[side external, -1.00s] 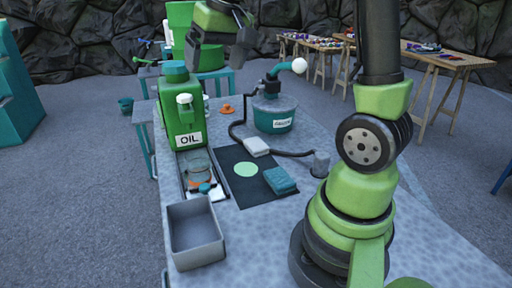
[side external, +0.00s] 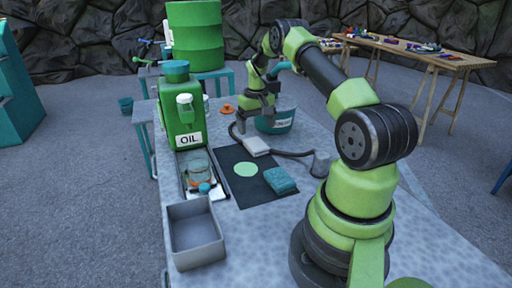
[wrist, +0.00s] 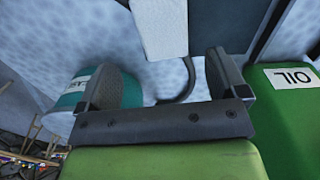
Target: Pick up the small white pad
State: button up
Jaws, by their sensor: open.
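The small white pad (side external: 257,146) lies at the far edge of the dark mat (side external: 228,157), beside the black hose. In the wrist view the white pad (wrist: 160,25) is at the top centre, beyond the fingertips and roughly in line with the gap between them. My gripper (side external: 250,127) points down just behind and above the pad, apart from it. In the wrist view my gripper (wrist: 167,75) has its two fingers spread wide with nothing between them.
A teal pot (side external: 283,120) stands close beside my gripper. A green oil can (side external: 180,125) stands to the left. A teal sponge (side external: 280,180) lies on the mat near a pale green disc (side external: 245,169). A grey bin (side external: 195,235) is at the front.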

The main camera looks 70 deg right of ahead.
aim_at(256, 143)
jog(key=f, duration=0.4)
jog(key=a+f, duration=0.1)
jog(key=shift+s+f, duration=0.15)
jog(key=shift+f, duration=0.25)
jog(key=c, duration=1)
